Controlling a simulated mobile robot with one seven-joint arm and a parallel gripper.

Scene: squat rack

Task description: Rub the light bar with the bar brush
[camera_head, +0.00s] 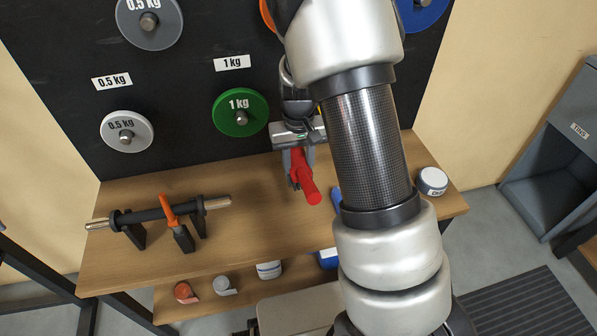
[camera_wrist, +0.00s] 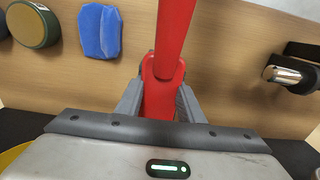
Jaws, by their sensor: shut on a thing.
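The light bar (camera_head: 155,213), a dark rod with shiny metal ends, lies across black supports at the left of the wooden bench. One metal end shows at the right in the wrist view (camera_wrist: 285,74). My gripper (camera_head: 296,170) is shut on a red handled tool, which I take to be the bar brush (camera_head: 307,184). It shows between my fingers in the wrist view (camera_wrist: 168,70); I cannot make out its bristles. My gripper holds it over the middle of the bench, to the right of the bar and apart from it.
A round tin (camera_head: 432,181) and a blue item (camera_wrist: 100,31) are on the bench's right side. Weight plates, including a green one (camera_head: 240,112), hang on the black board behind. Bench between bar and gripper is clear.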

